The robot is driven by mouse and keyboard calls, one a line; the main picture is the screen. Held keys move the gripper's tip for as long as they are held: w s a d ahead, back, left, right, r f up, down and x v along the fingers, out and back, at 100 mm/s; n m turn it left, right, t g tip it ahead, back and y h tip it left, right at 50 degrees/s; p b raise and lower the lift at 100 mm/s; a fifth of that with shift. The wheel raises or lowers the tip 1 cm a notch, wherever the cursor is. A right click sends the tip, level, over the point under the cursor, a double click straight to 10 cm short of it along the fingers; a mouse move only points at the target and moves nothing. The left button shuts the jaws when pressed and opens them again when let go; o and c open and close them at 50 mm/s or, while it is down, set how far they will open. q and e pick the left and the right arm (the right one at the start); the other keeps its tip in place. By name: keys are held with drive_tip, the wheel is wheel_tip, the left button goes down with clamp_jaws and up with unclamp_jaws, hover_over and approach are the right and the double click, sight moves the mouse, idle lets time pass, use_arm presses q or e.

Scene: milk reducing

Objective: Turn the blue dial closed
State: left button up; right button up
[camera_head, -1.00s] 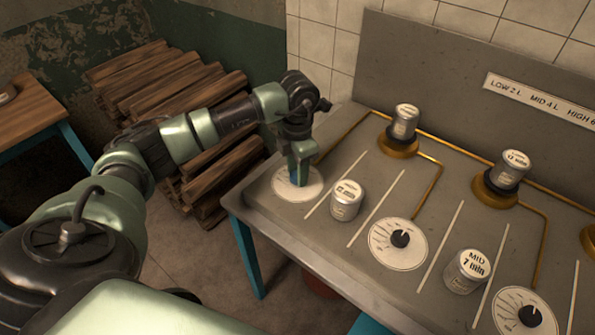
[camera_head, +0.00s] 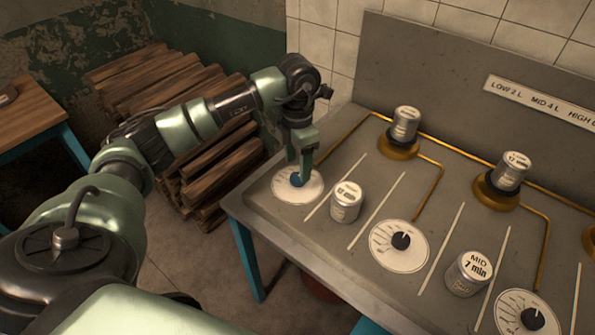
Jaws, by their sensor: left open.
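The blue dial (camera_head: 297,180) sits on a round white scale plate (camera_head: 285,192) at the left end of the grey bench. Part of the dial is hidden by my gripper. My left gripper (camera_head: 302,176) points down over the dial, open, with its fingers close to the knob. I cannot tell whether the fingers touch it. My right gripper is not in view.
A metal canister (camera_head: 346,203) stands just right of the dial. A black dial (camera_head: 401,241) and a canister marked MID 7 min (camera_head: 468,273) are farther right. Canisters (camera_head: 405,123) stand on brass burners behind. Firewood (camera_head: 165,90) is stacked left of the bench.

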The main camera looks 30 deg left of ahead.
sight(297, 176)
use_arm(q)
wheel_tip(297, 176, up, 4)
drive_tip(key=shift+r, duration=0.1)
idle(0.6)
